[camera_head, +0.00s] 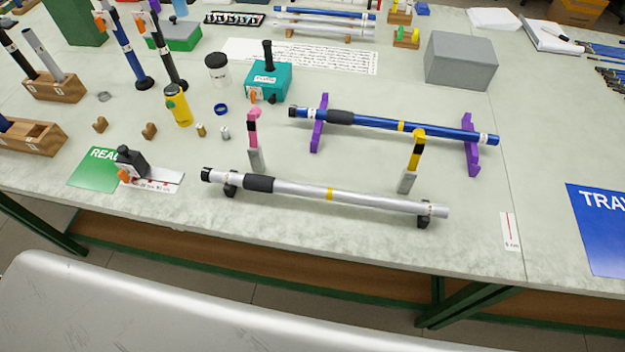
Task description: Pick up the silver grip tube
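A silver grip tube (365,202) lies level near the front edge of the table, with a black grip (259,184) toward its left end and a yellow band near its middle. It rests on two small black stands (424,221). Behind it, a blue tube (375,122) with a black grip lies on two purple stands (471,147). Other silver tubes show at the far back (325,30) and upright in a wooden block at the left. Neither of my grippers is in view.
Two grey-footed uprights, one pink-topped (254,140) and one yellow-topped (412,165), stand between the tubes. A black device (131,162) sits left of the silver tube. A grey box (461,61) stands behind.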

